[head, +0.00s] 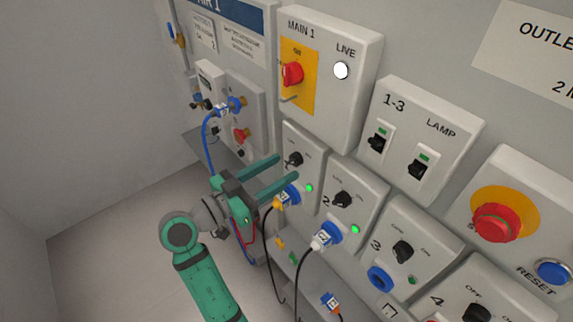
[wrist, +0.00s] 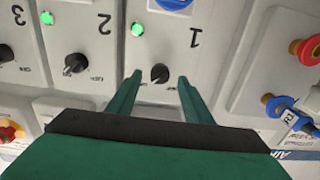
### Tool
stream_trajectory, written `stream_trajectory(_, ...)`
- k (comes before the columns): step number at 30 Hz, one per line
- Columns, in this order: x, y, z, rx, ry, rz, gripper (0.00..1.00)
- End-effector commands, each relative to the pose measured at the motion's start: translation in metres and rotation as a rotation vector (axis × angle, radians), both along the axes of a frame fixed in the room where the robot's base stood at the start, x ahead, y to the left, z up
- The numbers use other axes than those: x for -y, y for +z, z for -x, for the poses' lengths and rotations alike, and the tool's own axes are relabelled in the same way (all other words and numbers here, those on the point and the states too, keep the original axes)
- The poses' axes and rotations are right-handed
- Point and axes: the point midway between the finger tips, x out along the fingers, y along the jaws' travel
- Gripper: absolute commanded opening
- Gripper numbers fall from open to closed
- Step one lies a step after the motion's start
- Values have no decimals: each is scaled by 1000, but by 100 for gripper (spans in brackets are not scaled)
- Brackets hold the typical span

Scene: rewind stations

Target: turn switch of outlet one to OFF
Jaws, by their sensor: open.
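The outlet one switch is a black rotary knob (head: 294,159) on a grey wall box (head: 312,150). In the wrist view the knob (wrist: 160,73) sits between my fingertips, by the upside-down "1". My gripper (head: 287,166) is open, its green fingers pointing at the box, one on each side of the knob. In the wrist view my gripper (wrist: 160,78) shows a gap on both sides of the knob. The green lamp (head: 309,188) of outlet one is lit, also in the wrist view (wrist: 137,29). A blue plug (head: 289,193) sits in its socket. The knob's OFF marking is not readable.
Outlet two's knob (head: 343,199), with a lit lamp, is right of outlet one. Outlet three's knob (head: 403,250) is further right. The MAIN 1 box (head: 340,40) with a red switch is above. Cables hang below the plugs. A blue-cabled panel (head: 240,90) is left.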

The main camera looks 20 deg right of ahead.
Motion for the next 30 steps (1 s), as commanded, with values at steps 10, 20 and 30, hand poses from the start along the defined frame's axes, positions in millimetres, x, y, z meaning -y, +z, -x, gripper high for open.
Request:
stream_trajectory(10,27,0,-10,0,1,0,46)
stream_trajectory(20,27,0,-10,0,1,0,30)
stream_trajectory(30,27,0,-10,-9,1,3,5)
